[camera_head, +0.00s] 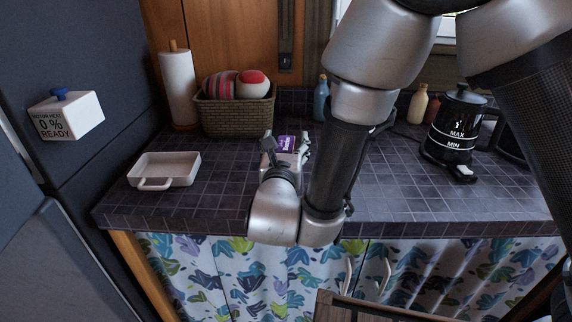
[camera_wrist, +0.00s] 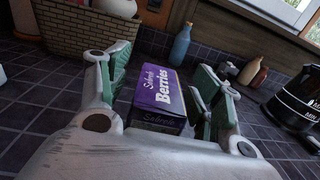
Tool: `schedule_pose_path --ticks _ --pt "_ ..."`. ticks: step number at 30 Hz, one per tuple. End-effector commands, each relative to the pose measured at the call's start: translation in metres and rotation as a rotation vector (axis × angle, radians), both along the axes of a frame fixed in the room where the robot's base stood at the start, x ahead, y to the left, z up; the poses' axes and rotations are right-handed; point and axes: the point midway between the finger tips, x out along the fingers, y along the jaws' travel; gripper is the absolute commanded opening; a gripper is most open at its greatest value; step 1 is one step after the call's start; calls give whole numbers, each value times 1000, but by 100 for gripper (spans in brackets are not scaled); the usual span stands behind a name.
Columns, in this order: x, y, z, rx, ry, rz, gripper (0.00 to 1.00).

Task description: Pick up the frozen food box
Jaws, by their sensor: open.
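The frozen food box is a purple box marked "Berries" (camera_wrist: 159,98), lying on the dark tiled counter. In the wrist view it sits between the two fingers of my gripper (camera_wrist: 160,95), which are apart on either side of it. I see gaps beside the box, more clearly on its left, so the fingers do not appear closed on it. In the head view only a small purple part of the box (camera_head: 287,143) shows, and my gripper (camera_head: 286,150) and wrist hide the rest.
A wicker basket (camera_head: 238,117) stands behind the box, with a paper towel roll (camera_head: 179,88) to its left. A white dish (camera_head: 165,168) lies at left. A blue bottle (camera_head: 321,99) stands behind; a black kettle (camera_head: 453,125) stands at right.

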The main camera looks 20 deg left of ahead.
Motion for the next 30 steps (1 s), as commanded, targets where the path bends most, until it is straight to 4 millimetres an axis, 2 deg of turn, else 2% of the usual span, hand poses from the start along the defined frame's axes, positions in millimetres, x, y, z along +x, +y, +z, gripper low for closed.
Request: schedule_pose_path --ticks 4,15,25,30 --pt "0 0 0 0 0 0 65" --pt "0 0 0 0 1 0 0" --pt "-1 0 5 3 0 0 0" --pt "-1 0 33 7 -2 0 0"
